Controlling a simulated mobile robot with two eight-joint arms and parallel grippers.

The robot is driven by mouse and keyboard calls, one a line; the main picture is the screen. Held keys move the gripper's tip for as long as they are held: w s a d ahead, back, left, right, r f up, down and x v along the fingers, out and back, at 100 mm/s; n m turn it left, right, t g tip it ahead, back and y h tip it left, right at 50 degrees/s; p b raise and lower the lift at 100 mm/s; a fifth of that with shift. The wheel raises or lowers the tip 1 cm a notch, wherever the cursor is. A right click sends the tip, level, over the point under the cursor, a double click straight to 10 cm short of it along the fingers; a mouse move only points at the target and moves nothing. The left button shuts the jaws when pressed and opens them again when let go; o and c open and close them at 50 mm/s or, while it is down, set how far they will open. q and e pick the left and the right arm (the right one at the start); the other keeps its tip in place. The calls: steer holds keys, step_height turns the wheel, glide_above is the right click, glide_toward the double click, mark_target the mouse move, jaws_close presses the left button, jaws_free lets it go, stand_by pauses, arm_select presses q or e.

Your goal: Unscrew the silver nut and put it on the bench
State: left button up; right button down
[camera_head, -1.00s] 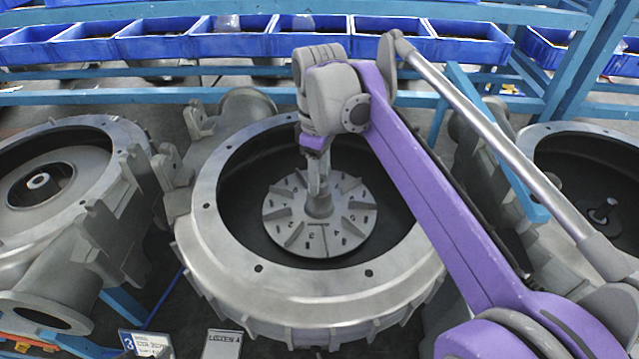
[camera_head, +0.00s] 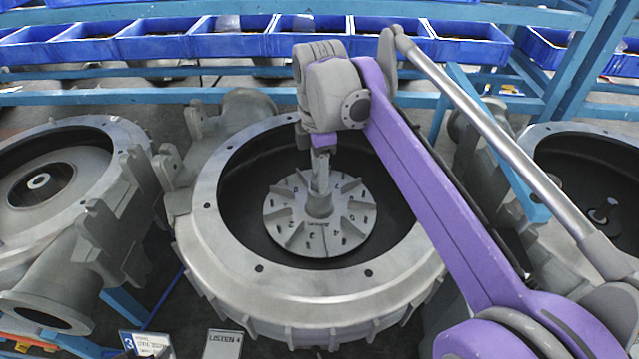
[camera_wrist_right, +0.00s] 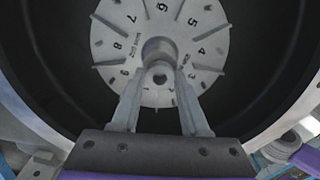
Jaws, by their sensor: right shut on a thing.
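A grey finned impeller disc (camera_head: 350,222) with numbered sectors lies in the open round blower housing (camera_head: 215,265). My right gripper (camera_head: 319,190) reaches straight down to the hub at the disc's centre. In the right wrist view its two fingers (camera_wrist_right: 158,82) close in from either side on the silver nut (camera_wrist_right: 160,76) at the hub, and are shut on it. The nut is still at the hub; whether its thread is loose cannot be told. In the head view the fingers largely hide the nut. My left gripper is not in view.
Similar housings stand at left (camera_head: 85,210) and right (camera_head: 603,150). Blue bins (camera_head: 235,44) line a blue rack behind. Label cards (camera_head: 145,343) stand at the front. The housing's raised rim surrounds my gripper.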

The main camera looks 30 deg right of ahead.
steer(key=shift+r, duration=0.4)
steer(key=shift+r, duration=1.4)
steer(key=shift+f, duration=0.1)
